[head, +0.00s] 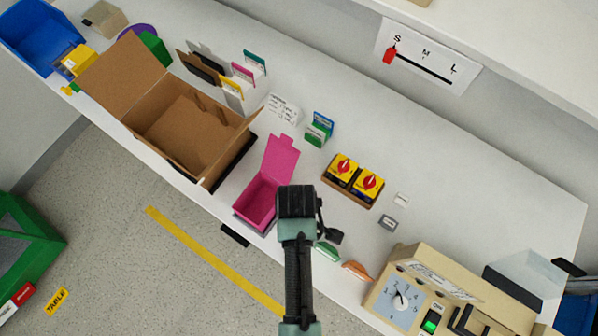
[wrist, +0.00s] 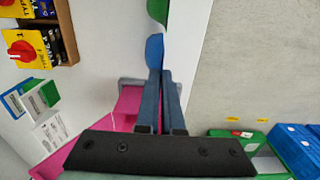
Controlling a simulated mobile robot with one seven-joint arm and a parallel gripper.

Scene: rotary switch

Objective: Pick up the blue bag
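The blue bag (wrist: 154,50) shows in the wrist view as a small blue shape at the ends of my fingers, by the table's front edge. In the head view it is hidden behind my arm. My gripper (wrist: 161,72) has its two dark fingers close together, and the bag's lower part runs in at their tips. In the head view my gripper (head: 297,202) is over the front edge, just right of the pink box. A green bag (head: 327,251) and an orange bag (head: 356,270) lie to its right along the edge.
The open pink box (head: 258,203) stands close on the left, with a cardboard box (head: 185,130) beyond it. Yellow-and-red rotary switches (head: 343,168) sit behind. A beige machine with a dial (head: 400,301) stands at the right.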

